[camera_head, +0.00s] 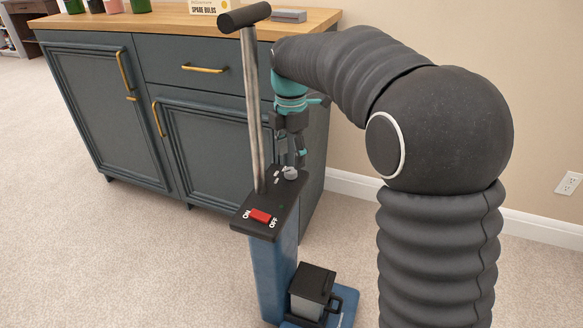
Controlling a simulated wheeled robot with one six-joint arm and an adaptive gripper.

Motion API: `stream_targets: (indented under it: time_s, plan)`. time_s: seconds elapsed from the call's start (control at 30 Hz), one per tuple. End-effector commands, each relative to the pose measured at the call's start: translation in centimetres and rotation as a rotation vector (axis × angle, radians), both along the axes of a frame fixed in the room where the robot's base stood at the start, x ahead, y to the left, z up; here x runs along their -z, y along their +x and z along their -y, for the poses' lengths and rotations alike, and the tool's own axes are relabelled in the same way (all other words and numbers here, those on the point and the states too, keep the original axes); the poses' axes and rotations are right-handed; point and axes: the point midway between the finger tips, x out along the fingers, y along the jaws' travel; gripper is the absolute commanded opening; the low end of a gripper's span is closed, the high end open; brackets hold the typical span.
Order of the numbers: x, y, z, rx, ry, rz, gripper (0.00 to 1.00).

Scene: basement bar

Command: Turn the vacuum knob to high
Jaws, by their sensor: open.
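A blue upright vacuum (268,268) stands on the carpet with a black top panel (266,222). A small grey knob (290,173) sits at the panel's far right end, with small pale marks beside it that are too small to read. A red switch (261,216) lies nearer on the panel between the words ON and OFF. A metal handle pole with a black grip (244,17) rises from the panel. My gripper (291,163) is open, pointing down right above the knob. Its fingertips are close to the knob; I cannot tell whether they touch it.
A dark blue-grey cabinet (166,125) with a wooden top stands behind the vacuum. A box labelled SPARE BULBS (216,6) is on it. The handle pole stands just left of my gripper. Carpet on the left is clear.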

Motion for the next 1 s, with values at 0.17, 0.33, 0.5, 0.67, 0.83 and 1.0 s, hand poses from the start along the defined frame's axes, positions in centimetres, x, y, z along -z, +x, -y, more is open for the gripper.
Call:
stream_targets:
  time_s: [0.17,0.33,0.5,0.67,0.83,1.0]
  plan:
    - [2.7,0.0,0.0,0.002,0.000,-0.002,0.60]
    - [4.0,0.0,0.0,0.002,0.000,0.000,0.60]
    - [4.3,0.0,0.0,0.002,0.000,0.000,0.60]
    - [4.2,0.0,0.0,0.002,0.000,0.000,0.60]
    - [4.2,0.0,0.0,0.002,0.000,0.000,0.17]
    - [4.2,0.0,0.0,0.003,0.000,0.000,0.00]
